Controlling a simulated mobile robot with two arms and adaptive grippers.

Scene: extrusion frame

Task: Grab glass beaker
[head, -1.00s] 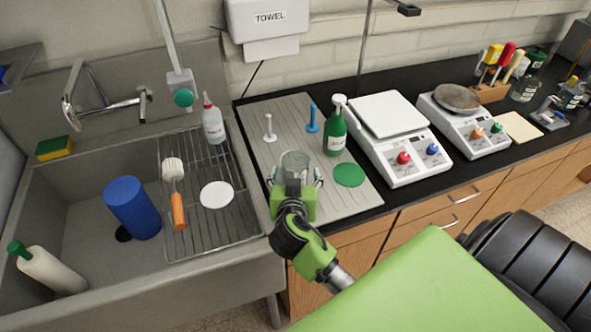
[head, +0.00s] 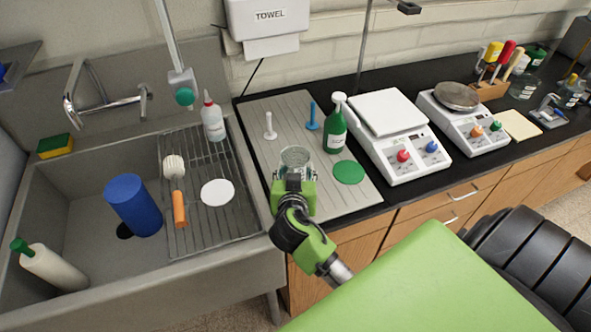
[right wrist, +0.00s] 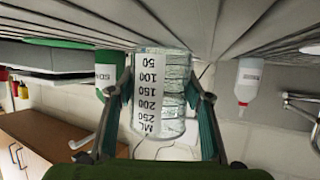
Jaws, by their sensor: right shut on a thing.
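The glass beaker (head: 295,158) is clear, and its printed volume scale shows upside down in the right wrist view (right wrist: 160,95). In the head view it is at the grey ribbed drying board (head: 265,115). My right gripper (head: 294,172) has its fingers on both sides of the beaker and is shut on it. In the right wrist view the two fingers (right wrist: 162,100) flank the glass. The gripper hides the beaker's lower part in the head view, so I cannot tell there whether it touches the board. My left gripper is not in view.
A green bottle (head: 335,125), a green disc (head: 348,172), a white peg (head: 269,126) and a blue peg (head: 312,117) are near the beaker. White scales (head: 405,157) stand to the right. The sink (head: 85,195) with its wire rack (head: 207,165) is left.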

